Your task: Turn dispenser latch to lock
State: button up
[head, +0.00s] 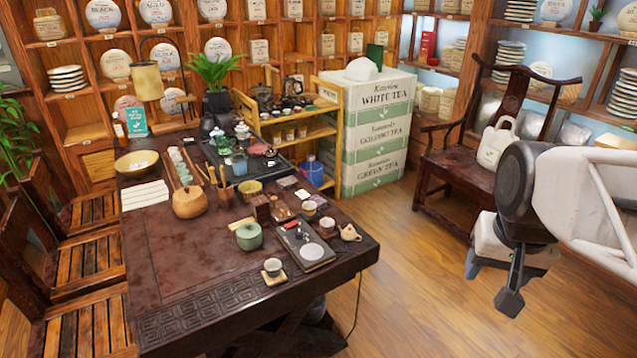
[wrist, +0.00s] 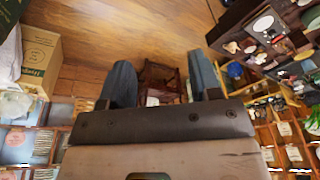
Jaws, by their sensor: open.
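A blue rounded thing also shows in the wrist view (wrist: 235,70), just right of the right finger. My gripper (head: 490,284) hangs over the open floor at the right, well apart from the table. In the wrist view its two fingers (wrist: 160,92) stand wide apart with nothing between them.
The dark tea table (head: 200,258) holds cups, pots and a tray. White tea boxes (head: 373,130) stand stacked behind it. A dark wooden armchair (head: 455,165) with a white bag (head: 496,143) is behind my gripper. The wooden floor (head: 420,280) between table and gripper is clear.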

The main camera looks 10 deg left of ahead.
jog(key=w+a+r+m, duration=0.1)
jog(key=w+a, duration=0.4)
jog(key=w, duration=0.4)
jog(key=w+a+r+m, duration=0.1)
jog(key=w+a, duration=0.3)
jog(key=w, duration=0.6)
jog(key=m+g, duration=0.2)
jog(key=m, duration=0.4)
send_over(282, 211)
jog(key=f, duration=2.7)
jog(key=shift+d+f, duration=0.25)
jog(key=shift+d, duration=0.05)
jog(key=shift+a+f, duration=0.25)
jog(key=shift+f, duration=0.05)
jog(key=shift+f, duration=0.1)
jog(key=shift+f, duration=3.8)
